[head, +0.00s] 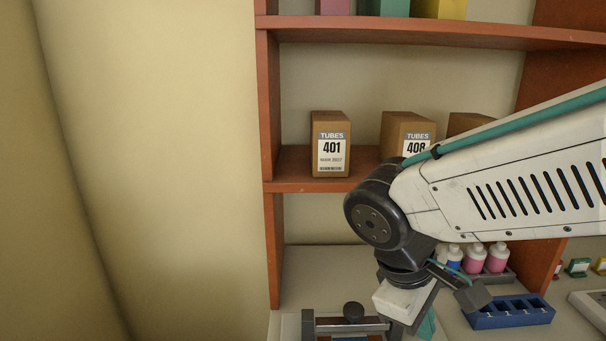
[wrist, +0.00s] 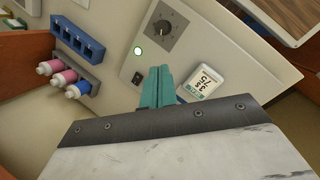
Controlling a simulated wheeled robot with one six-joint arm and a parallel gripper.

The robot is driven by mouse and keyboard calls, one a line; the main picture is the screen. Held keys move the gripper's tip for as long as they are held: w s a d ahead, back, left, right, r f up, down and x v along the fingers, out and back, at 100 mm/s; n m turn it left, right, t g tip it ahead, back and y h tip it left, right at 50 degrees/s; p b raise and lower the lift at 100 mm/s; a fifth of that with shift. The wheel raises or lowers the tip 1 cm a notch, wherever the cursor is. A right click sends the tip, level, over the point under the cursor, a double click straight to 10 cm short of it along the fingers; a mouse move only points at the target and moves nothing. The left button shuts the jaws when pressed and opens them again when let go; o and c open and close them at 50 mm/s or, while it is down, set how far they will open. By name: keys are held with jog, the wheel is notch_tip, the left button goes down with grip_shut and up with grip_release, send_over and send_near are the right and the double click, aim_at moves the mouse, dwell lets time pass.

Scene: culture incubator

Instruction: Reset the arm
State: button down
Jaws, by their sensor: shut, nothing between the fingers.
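My gripper's teal fingers (wrist: 157,88) are closed together with nothing between them in the wrist view. In the head view my arm reaches in from the right and bends down. Its gripper (head: 428,325) shows as a teal bit at the bottom edge, its fingertips mostly hidden or out of frame.
An orange-brown shelf (head: 300,187) holds tube boxes, one marked 401 (head: 331,145) and one marked 408 (head: 408,125), partly behind my arm. Below are a blue rack (head: 512,314), small bottles (head: 497,259) and a dark-framed device (head: 308,325). A bare wall fills the left.

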jog(key=s+d+r+m+t+y, duration=0.1)
jog(key=s+d+r+m+y, duration=0.2)
jog(key=s+d+m, duration=0.4)
jog(key=shift+s+d+r+m+y, duration=0.25)
jog(key=shift+d+m+y, duration=0.35)
jog(key=shift+d+m, duration=0.45)
